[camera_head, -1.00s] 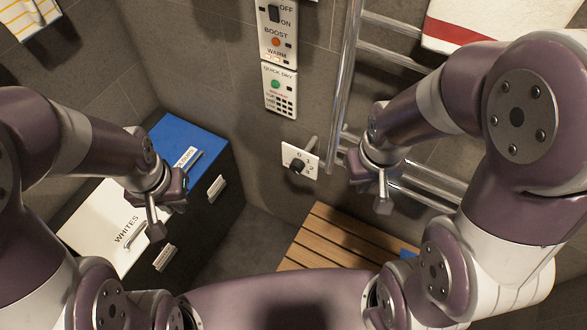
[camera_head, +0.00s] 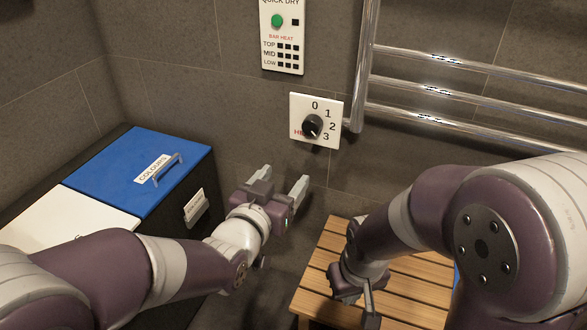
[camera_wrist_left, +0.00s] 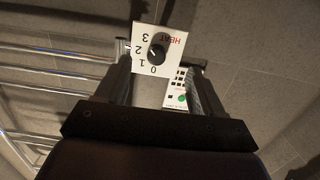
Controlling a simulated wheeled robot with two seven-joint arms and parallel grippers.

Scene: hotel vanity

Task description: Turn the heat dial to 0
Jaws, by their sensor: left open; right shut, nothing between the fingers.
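The heat dial is a black round knob (camera_head: 312,126) on a white plate (camera_head: 332,104) on the tiled wall, marked 0 at the top, then 1, 2 and 3 down the right. A light mark on the knob appears to face lower right, near 3. My left gripper (camera_head: 284,182) is open and empty, below and left of the plate, apart from it. In the left wrist view the knob (camera_wrist_left: 157,48) shows upside down, beyond and between the open fingers (camera_wrist_left: 160,85). My right gripper (camera_head: 360,293) is shut and empty, low over the wooden slats.
A quick-dry panel (camera_head: 283,36) is above the dial. Metal towel rails (camera_head: 450,93) run to the right. A blue-lidded box (camera_head: 130,165) and white lid (camera_head: 60,220) stand left. A wooden slatted bench (camera_head: 330,255) is below right.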

